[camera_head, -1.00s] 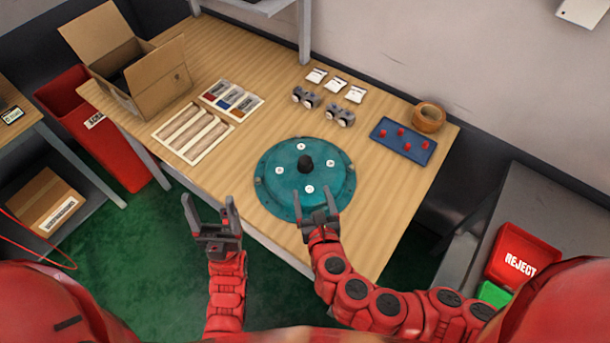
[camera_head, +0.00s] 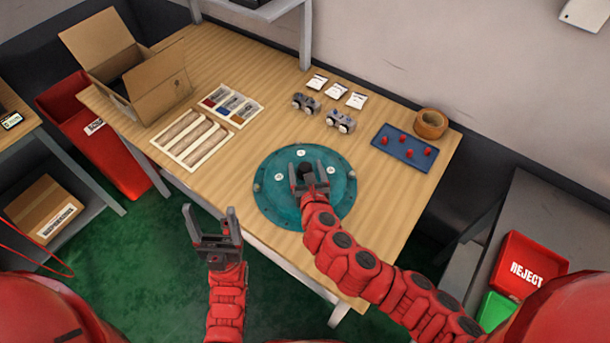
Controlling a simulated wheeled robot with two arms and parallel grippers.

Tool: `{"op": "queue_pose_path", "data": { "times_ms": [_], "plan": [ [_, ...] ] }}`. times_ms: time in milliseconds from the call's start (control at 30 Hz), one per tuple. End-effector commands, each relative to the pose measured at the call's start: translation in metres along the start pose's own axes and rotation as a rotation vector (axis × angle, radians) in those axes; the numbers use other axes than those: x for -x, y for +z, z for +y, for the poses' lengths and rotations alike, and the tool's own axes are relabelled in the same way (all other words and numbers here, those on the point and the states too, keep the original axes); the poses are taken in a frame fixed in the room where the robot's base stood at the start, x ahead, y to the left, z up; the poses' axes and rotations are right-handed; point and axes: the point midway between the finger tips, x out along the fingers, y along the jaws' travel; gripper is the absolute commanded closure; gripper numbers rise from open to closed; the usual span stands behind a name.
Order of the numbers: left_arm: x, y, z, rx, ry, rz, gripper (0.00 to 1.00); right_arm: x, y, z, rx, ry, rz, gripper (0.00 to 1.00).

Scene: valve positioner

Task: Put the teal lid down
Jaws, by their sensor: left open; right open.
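The round teal lid (camera_head: 275,205) lies on the wooden table near its front edge, with white dots and a dark knob at its centre. My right gripper (camera_head: 308,177) is open and over the middle of the lid, its fingers at the dark knob. I cannot tell whether the fingers touch the knob, and the gripper and forearm hide part of the lid. My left gripper (camera_head: 209,222) is open and empty, in front of the table's front edge, left of the lid and apart from it.
A blue tray with red pieces (camera_head: 396,157) and a tape roll (camera_head: 431,124) stand right of the lid. Grey fittings (camera_head: 341,121) and white packets (camera_head: 337,91) lie behind it. White trays (camera_head: 191,147) and an open cardboard box (camera_head: 155,86) are to the left. Red REJECT bin (camera_head: 527,262) stands lower right.

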Motion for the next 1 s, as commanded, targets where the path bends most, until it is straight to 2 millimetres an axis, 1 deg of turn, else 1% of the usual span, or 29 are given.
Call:
{"op": "queue_pose_path", "data": {
  "times_ms": [100, 333, 467, 500, 567, 600, 667, 700, 767, 800, 1000],
  "plan": [
    [-0.0016, -0.0003, -0.0001, 0.000, 0.000, 0.000, 0.26, -0.0053, -0.0007, 0.0018, 0.000, 0.005, 0.001, 0.20],
    [-0.0012, -0.0002, 0.0000, 0.000, 0.000, 0.000, 0.26, -0.0061, -0.0011, 0.0017, 0.001, 0.005, 0.001, 0.20],
    [-0.0012, -0.0002, 0.0000, 0.000, 0.000, 0.000, 0.26, -0.0061, -0.0011, 0.0015, 0.001, 0.004, 0.001, 0.44],
    [-0.0011, -0.0001, -0.0001, 0.000, 0.000, 0.000, 0.26, -0.0061, -0.0011, 0.0015, 0.000, 0.004, 0.001, 0.51],
    [-0.0011, -0.0002, 0.0000, 0.000, 0.000, 0.000, 0.26, -0.0061, -0.0011, 0.0014, 0.000, 0.004, 0.001, 0.62],
    [-0.0012, -0.0002, 0.0000, 0.000, 0.000, 0.000, 0.26, -0.0061, -0.0010, 0.0014, 0.000, 0.004, 0.001, 0.69],
    [-0.0012, -0.0002, 0.0000, 0.000, 0.000, 0.000, 0.26, -0.0061, -0.0010, 0.0014, 0.000, 0.004, 0.001, 0.80],
    [-0.0012, -0.0002, 0.0000, 0.000, 0.000, 0.000, 0.26, -0.0061, -0.0010, 0.0014, 0.000, 0.004, 0.001, 0.87],
    [-0.0012, -0.0002, 0.0000, 0.000, 0.000, 0.000, 0.26, -0.0061, -0.0010, 0.0013, 0.000, 0.004, 0.001, 0.98],
    [-0.0012, -0.0002, 0.0000, 0.000, 0.000, 0.000, 0.26, -0.0061, -0.0009, 0.0014, 0.000, 0.004, 0.001, 1.00],
    [-0.0012, -0.0002, -0.0001, 0.000, 0.000, 0.000, 0.26, -0.0061, -0.0008, 0.0014, 0.000, 0.004, 0.001, 1.00]
  ]
}}
